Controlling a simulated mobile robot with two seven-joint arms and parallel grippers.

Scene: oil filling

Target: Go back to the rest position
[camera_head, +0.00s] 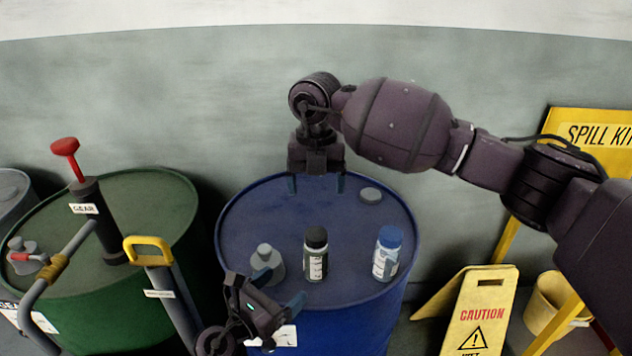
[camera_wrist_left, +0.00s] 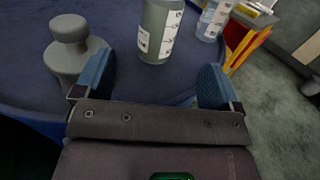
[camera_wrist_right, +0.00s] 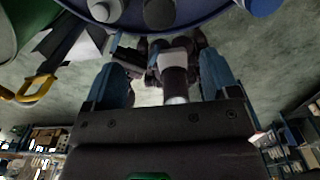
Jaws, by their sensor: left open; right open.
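My left gripper (camera_head: 280,287) is open and empty at the front edge of the blue drum (camera_head: 250,215). In the left wrist view, its two blue fingers (camera_wrist_left: 155,85) stand apart, with nothing between them. My right gripper (camera_head: 316,184) is open over the back part of the drum, fingers pointing down. In the right wrist view its fingers (camera_wrist_right: 165,85) are apart and empty. A bottle with a black cap (camera_head: 316,262) and a bottle with a blue cap (camera_head: 386,260) stand upright on the drum. A grey stoppered container (camera_head: 265,257) stands left of them, just behind my left gripper.
A round grey cap (camera_head: 370,195) is on the drum's back right. A green drum (camera_head: 150,205) with a red-handled pump (camera_head: 66,147) stands left. A yellow caution sign (camera_head: 481,312), a bucket (camera_head: 552,300) and a spill kit sign (camera_head: 590,130) are at right.

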